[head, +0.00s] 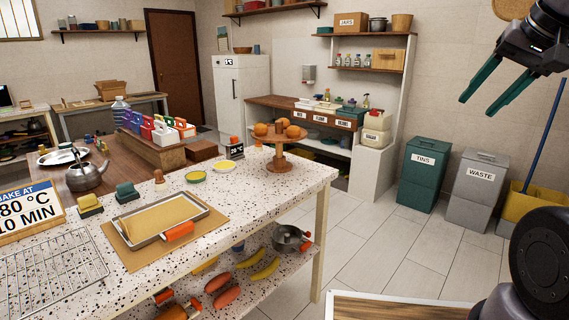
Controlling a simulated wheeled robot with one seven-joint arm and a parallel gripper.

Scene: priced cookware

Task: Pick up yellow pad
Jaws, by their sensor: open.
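One is the yellow pad (88,201), yellow on top with a darker lower part, just right of the sign.
A metal tray (201,205) on a brown board (119,253) lies in front of the pads. A wire rack (50,275) and a baking sign (28,210) are nearby. A fruit stand (279,158) stands at the counter's far end.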

